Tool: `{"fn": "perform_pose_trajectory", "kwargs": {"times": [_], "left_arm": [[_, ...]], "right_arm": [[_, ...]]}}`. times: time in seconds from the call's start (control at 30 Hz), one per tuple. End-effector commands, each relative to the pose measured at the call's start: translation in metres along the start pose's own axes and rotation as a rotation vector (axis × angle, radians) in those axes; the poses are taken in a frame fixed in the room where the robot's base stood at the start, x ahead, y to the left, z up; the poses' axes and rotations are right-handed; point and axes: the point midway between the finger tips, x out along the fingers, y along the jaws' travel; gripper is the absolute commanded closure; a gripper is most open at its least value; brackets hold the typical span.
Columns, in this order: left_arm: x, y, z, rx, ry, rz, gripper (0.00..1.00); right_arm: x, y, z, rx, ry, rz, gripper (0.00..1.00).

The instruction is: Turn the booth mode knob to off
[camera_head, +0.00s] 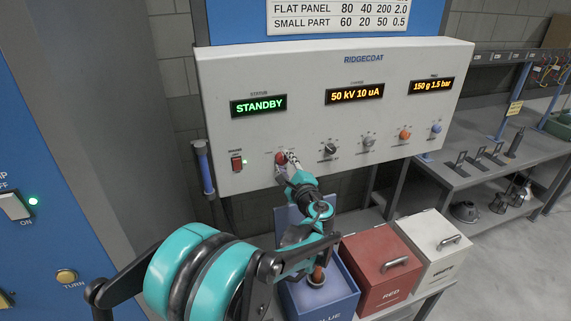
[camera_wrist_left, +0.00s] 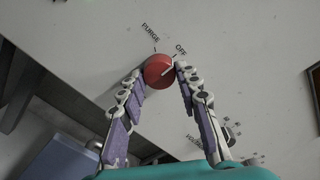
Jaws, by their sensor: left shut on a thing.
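The red booth mode knob (camera_head: 280,157) sits at the lower left of the white control panel (camera_head: 300,95). It also shows in the left wrist view (camera_wrist_left: 157,72), with "PURGE" and "OFF" printed above it. Its pale pointer line slants up and right, toward the "OFF" label. My left gripper (camera_head: 286,158) is shut on the knob, with one finger on each side in the left wrist view (camera_wrist_left: 160,74). The lower part of the panel lettering is partly hidden by my gripper. My right gripper is not in view.
The panel's status display (camera_head: 258,106) reads "STANDBY". Below stand a blue bin (camera_head: 325,298), a red bin (camera_head: 383,270) and a white bin (camera_head: 432,245).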

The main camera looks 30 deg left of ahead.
Motion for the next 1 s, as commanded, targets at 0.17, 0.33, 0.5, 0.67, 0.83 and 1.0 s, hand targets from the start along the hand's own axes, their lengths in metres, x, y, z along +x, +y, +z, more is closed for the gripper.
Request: {"fn": "perform_pose_trajectory", "kwargs": {"times": [0.17,0.33,0.5,0.67,0.83,1.0], "left_arm": [[0.0,0.001,0.0,0.0,0.0,0.002,0.96],[0.0,0.001,0.0,0.0,0.0,0.001,0.46],[0.0,0.0,0.0,0.001,0.0,0.001,0.46],[-0.009,0.0,0.0,0.001,0.002,0.0,0.46],[-0.041,0.0,-0.001,0.001,0.003,-0.001,0.46],[-0.079,0.0,-0.001,0.001,0.004,-0.002,0.46]], "right_arm": [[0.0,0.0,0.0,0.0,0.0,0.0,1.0],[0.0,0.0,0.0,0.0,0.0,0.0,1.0],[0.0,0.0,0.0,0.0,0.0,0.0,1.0],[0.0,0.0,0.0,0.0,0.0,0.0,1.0],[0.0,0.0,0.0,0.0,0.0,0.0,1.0],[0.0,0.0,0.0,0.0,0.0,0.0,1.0]]}}
